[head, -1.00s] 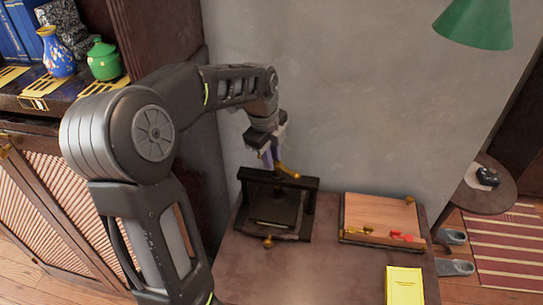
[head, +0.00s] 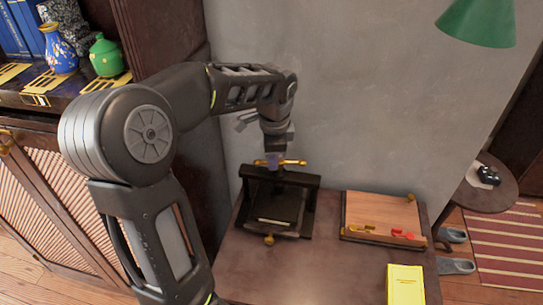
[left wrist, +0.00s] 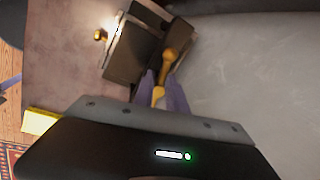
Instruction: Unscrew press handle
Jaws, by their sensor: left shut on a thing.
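The black press (head: 277,208) stands on the brown table against the grey wall. Its brass handle (head: 294,162) is a bar with rounded ends above the top beam, lying roughly left to right in the head view. My left gripper (head: 272,160) comes down over the press and is shut on the handle. In the left wrist view the purple fingers (left wrist: 160,92) close around the brass handle (left wrist: 169,60), and the press (left wrist: 132,50) lies beyond them. My right gripper is not in view.
A wooden tray (head: 346,236) with small brass and red items lies right of the press. A yellow booklet (head: 405,285) is at the table's front. A shelf (head: 60,104) with a blue vase and a green jar stands left. A green lamp shade (head: 478,22) hangs upper right.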

